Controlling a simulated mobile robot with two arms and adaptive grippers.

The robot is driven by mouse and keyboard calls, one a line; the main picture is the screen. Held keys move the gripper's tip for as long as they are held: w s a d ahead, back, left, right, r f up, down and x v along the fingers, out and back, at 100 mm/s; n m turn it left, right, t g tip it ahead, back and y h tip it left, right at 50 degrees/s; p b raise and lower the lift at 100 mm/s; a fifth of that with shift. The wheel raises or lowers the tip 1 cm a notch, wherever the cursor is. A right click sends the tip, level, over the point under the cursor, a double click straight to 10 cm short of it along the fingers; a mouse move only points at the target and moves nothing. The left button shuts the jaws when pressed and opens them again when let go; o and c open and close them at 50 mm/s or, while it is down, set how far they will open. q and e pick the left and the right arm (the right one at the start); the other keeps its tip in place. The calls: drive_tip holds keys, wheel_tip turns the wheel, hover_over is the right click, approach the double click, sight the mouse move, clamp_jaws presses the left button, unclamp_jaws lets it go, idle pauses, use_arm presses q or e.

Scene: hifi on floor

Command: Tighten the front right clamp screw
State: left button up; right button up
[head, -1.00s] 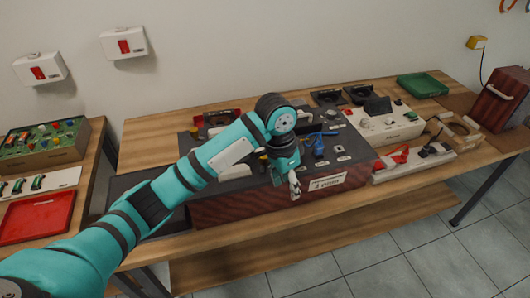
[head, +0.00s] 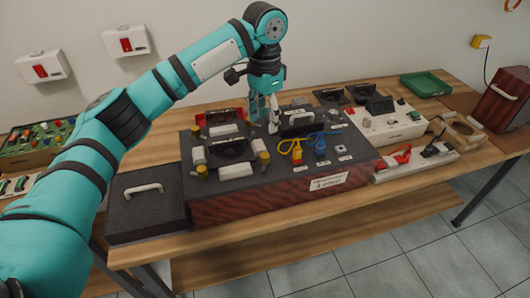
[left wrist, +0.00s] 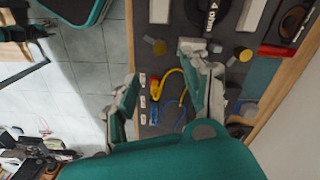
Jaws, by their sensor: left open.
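The front right clamp screw (head: 264,158), a yellow-topped knob, stands at the right front corner of a black speaker (head: 228,149) on the dark panel. It also shows in the left wrist view (left wrist: 158,47), left of a second yellow-topped screw (left wrist: 243,54). Two more yellow-topped screws, front left (head: 202,171) and back left (head: 195,131), stand at the speaker's left side. My left gripper (head: 264,117) is open and points down over the panel, behind the front right screw and apart from it. Nothing shows between its fingers. My right gripper is out of view.
A yellow cable (head: 297,149) and a blue cable (head: 320,143) lie right of the screw. White clamp bars (head: 235,171) edge the speaker. A dark lidded box (head: 147,203) stands left. A white unit (head: 384,125) is right.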

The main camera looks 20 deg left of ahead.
sight(265, 155)
use_arm(q)
wheel_tip(265, 155, down, 12)
drive_tip(key=shift+f+p, duration=0.1)
drive_tip(key=shift+p, duration=0.45)
clamp_jaws()
